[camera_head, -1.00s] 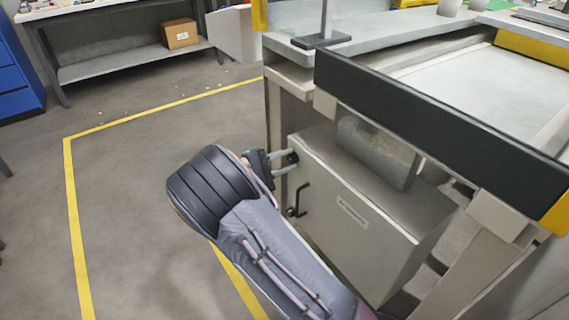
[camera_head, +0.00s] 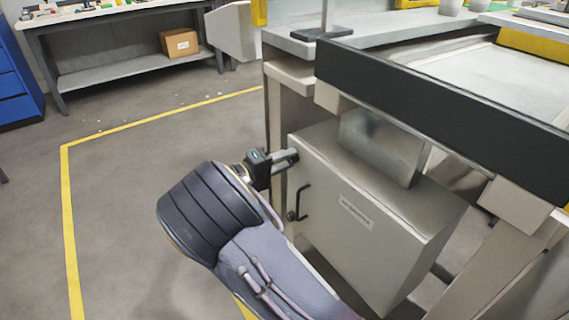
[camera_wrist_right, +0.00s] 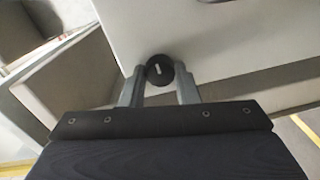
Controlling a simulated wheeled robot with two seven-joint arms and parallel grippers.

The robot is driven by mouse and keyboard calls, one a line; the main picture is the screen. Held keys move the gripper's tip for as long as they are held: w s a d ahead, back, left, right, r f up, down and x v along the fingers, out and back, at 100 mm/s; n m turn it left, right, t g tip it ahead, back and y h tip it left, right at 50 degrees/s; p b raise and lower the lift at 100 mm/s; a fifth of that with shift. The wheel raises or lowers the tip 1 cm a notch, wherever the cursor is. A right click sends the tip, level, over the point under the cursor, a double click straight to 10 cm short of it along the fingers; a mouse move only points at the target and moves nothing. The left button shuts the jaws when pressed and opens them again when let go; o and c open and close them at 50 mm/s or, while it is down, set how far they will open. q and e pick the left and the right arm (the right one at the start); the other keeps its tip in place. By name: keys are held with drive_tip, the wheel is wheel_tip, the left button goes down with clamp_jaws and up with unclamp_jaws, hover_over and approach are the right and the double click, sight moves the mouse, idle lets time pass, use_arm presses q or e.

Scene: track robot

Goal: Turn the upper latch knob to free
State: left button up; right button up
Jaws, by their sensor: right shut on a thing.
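The upper latch knob (camera_wrist_right: 160,70) is a small black disc with a short white mark, on the door of a grey cabinet (camera_head: 350,215). My right gripper (camera_head: 292,157) reaches the door's upper left edge from the left. In the right wrist view my right gripper (camera_wrist_right: 160,77) has one finger on each side of the knob and is shut on it. In the head view the fingers largely hide this knob. A lower dark knob (camera_head: 291,215) sits below it, beside a black door handle (camera_head: 303,201). My left gripper is not in view.
A shelf table (camera_head: 130,67) with a cardboard box (camera_head: 179,43) stands at the back left. The floor inside the yellow line (camera_head: 68,200) is clear.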

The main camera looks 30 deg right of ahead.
idle(0.3)
drive_tip(key=o, duration=1)
drive_tip(key=a, duration=0.2)
drive_tip(key=a+p, duration=0.1)
drive_tip(key=a, duration=0.4)
drive_tip(key=shift+s+a+r+p, duration=0.2)
drive_tip(key=shift+s+a+p, duration=0.05)
drive_tip(key=shift+a+p, duration=0.15)
